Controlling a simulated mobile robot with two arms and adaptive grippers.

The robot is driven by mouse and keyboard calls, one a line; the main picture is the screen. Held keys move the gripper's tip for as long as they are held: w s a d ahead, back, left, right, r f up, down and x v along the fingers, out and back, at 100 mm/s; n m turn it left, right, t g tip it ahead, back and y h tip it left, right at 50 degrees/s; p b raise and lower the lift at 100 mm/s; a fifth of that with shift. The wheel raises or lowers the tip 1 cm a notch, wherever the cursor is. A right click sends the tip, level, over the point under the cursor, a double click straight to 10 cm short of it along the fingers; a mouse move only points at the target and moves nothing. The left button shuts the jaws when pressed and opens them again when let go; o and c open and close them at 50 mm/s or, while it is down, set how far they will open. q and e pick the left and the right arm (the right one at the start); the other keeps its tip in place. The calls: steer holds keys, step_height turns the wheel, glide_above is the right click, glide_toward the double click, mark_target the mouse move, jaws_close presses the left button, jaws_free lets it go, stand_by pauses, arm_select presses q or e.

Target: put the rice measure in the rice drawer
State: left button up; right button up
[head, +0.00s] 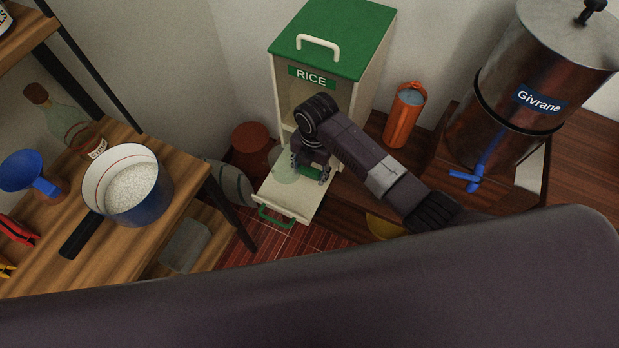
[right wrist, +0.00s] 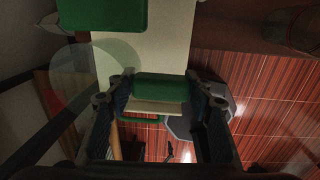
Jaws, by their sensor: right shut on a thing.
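The rice dispenser (head: 358,84) is a cream box with a green lid and a RICE label. Its drawer (head: 292,205) stands pulled out at the bottom, with a green handle. The rice measure (head: 284,163) looks like a pale translucent cup with a green grip; the cup also shows in the right wrist view (right wrist: 104,66). My right gripper (head: 312,172) is shut on the green grip (right wrist: 160,87), over the open drawer. I cannot tell whether the cup touches the drawer. My left gripper is not in view.
An orange canister (head: 404,118) and a steel Givrane urn (head: 515,85) with a blue tap stand to the right. A wooden table (head: 165,235) at left holds a pot of rice (head: 140,200), a blue funnel (head: 30,172) and a bottle (head: 68,122). A reddish pot (head: 250,142) stands behind the drawer.

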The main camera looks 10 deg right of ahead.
steer(key=shift+f, duration=2.6)
steer(key=shift+f, duration=0.15)
steer(key=o, duration=1.7)
steer(key=r, duration=1.2)
steer(key=shift+s+d+r, duration=0.2)
steer(key=shift+d, duration=0.1)
